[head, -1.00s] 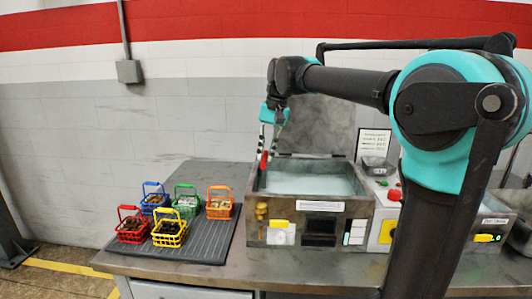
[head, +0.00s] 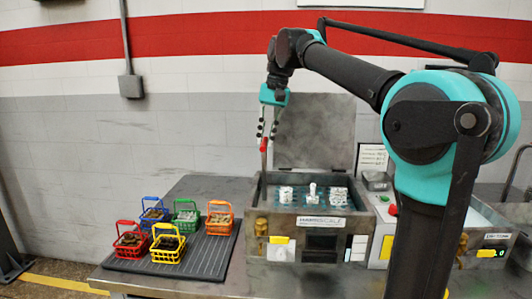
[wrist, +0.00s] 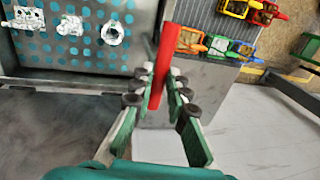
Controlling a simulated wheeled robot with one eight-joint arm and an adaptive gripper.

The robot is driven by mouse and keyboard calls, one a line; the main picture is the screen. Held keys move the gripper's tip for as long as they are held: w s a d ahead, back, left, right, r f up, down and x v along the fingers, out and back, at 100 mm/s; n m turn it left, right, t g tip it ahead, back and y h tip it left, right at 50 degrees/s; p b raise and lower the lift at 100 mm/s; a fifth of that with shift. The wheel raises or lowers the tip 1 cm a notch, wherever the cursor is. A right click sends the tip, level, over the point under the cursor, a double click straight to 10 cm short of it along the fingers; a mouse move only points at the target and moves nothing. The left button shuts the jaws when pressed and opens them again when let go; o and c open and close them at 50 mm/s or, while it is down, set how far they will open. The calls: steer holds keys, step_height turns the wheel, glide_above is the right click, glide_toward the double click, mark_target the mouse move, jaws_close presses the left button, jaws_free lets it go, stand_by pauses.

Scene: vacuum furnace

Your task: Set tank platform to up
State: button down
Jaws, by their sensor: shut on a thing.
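The tank (head: 358,222) is a grey metal box on the bench with its lid (head: 315,130) raised. Its perforated platform shows at the top of the tank in the wrist view (wrist: 85,52), with three white parts (head: 312,191) on it. A lever with a red handle (head: 264,146) stands upright at the tank's left side. My gripper (head: 268,128) is above that side, its fingers shut around the red handle. The wrist view shows the red handle (wrist: 166,60) between both fingers (wrist: 160,90).
Red, yellow, blue, green and orange baskets (head: 168,243) stand on a dark ribbed mat (head: 205,252) left of the tank. A control box with a red button (head: 392,210) stands right of it, partly behind my arm. The air left of my gripper is clear.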

steer(key=shift+r, duration=0.4)
steer(key=c, duration=1.5)
jaws_free()
steer(key=r, duration=0.4)
steer(key=d+r, duration=0.1)
steer(key=r, duration=0.2)
steer(key=d+r, duration=0.1)
steer(key=r, duration=0.3)
steer(key=shift+d+r, duration=0.15)
steer(key=shift+r, duration=0.2)
steer(key=shift+s, duration=0.15)
